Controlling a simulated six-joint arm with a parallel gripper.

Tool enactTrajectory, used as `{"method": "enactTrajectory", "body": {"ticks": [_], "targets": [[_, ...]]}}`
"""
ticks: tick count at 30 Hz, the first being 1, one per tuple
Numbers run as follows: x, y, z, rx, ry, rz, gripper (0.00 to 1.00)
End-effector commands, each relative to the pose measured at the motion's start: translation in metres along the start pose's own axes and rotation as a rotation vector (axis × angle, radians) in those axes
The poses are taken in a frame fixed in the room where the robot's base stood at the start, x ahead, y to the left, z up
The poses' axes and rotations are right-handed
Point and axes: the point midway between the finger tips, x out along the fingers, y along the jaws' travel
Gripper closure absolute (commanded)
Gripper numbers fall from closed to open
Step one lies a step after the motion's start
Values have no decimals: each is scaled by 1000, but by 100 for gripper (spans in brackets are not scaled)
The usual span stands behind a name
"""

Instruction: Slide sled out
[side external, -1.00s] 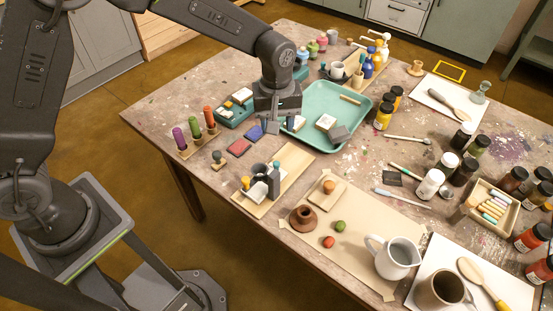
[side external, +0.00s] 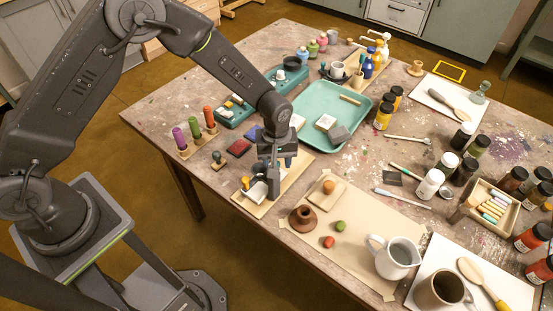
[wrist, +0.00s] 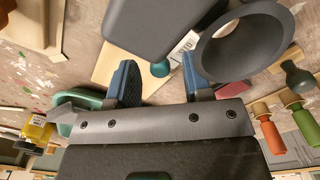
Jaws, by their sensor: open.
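A pale wooden board (side external: 299,165) near the table's front-left edge holds a dark grey upright block (side external: 273,186), a white piece (side external: 256,192) and a yellow knob (side external: 245,183). My gripper (side external: 277,158) is open over this board, close to the block. In the wrist view, the blue fingertips of my gripper (wrist: 158,80) are apart. The dark grey block (wrist: 160,25), a grey round funnel-like part (wrist: 240,42) and a teal knob (wrist: 160,68) lie just beyond them. Contact with any of them is unclear.
A teal tray (side external: 313,94) lies behind the board. A rack with coloured sticks (side external: 194,130) and a stamp (side external: 218,159) stand to the left. A small wooden block with an orange ball (side external: 328,187) and a brown pot (side external: 302,217) stand to the right.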

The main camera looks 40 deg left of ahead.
Motion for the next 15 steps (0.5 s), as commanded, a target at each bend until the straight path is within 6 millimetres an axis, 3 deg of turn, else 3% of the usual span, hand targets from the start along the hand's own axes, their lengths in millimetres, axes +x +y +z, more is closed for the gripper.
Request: {"method": "enactTrajectory", "body": {"ticks": [5,15], "targets": [[0,0,0,0,0,0,55],[0,0,0,0,0,0,88]]}}
